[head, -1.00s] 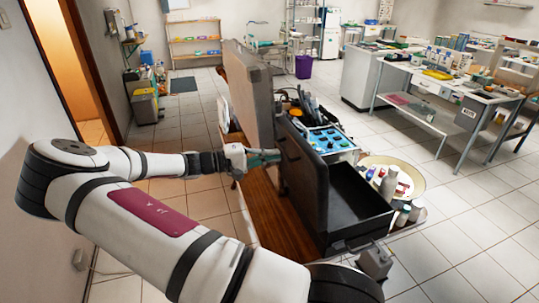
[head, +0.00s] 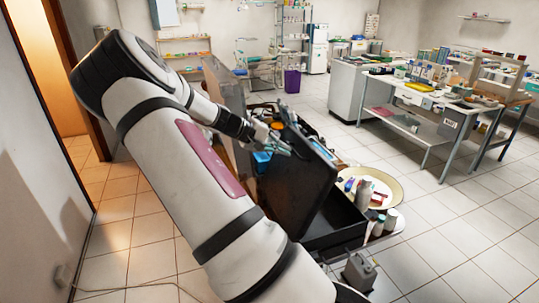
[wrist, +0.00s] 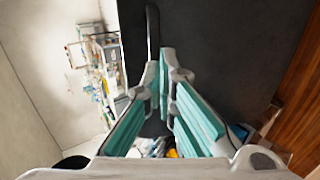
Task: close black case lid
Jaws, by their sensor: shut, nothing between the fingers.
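The black case stands open on the work surface in the head view. Its lid (head: 297,190) is raised and leans to the right, toward the open, empty-looking black base (head: 340,228). My gripper (head: 284,148), with teal finger pads, is at the lid's outer left face near its upper edge. I cannot tell for sure whether it touches. In the wrist view my gripper (wrist: 166,62) has its fingertips together with nothing between them, and the dark lid panel (wrist: 225,45) fills the area beyond and to the right.
A round cream tray (head: 393,190) with bottles stands right of the case. A tall grey panel (head: 222,90) rises behind my gripper. A white bench (head: 425,97) stands farther right. Tiled floor is open in front and right.

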